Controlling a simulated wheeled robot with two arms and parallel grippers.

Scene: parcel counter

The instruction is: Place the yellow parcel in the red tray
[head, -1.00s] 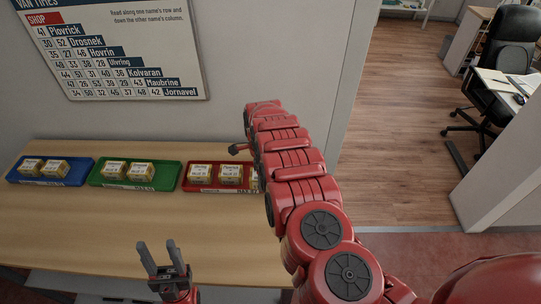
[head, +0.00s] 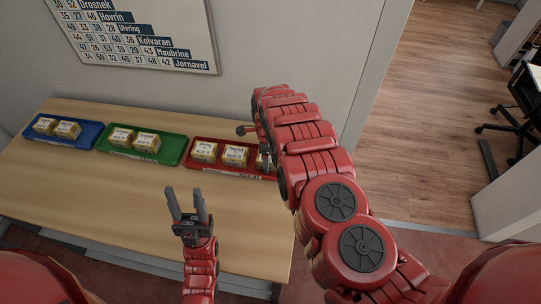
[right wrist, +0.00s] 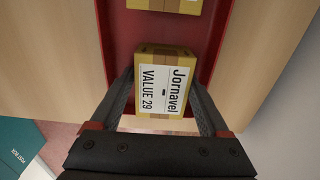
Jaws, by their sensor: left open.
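The yellow parcel (right wrist: 166,88), labelled Jornavel, value 29, lies in the red tray (right wrist: 119,50). In the right wrist view my right gripper (right wrist: 162,85) has one finger on each side of it. The fingers are close to its sides; I cannot tell whether they press on it. In the head view the red tray (head: 229,172) stands at the counter's right end, and my right arm hides most of this parcel and the gripper. Two more yellow parcels (head: 205,151) (head: 235,156) sit beside it in the tray. My left gripper (head: 188,202) is open and empty above the counter's front.
A green tray (head: 113,149) and a blue tray (head: 43,138), each with two yellow parcels, stand to the left of the red one. The counter (head: 100,190) in front of the trays is bare. A wall with a printed sign (head: 140,35) rises behind.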

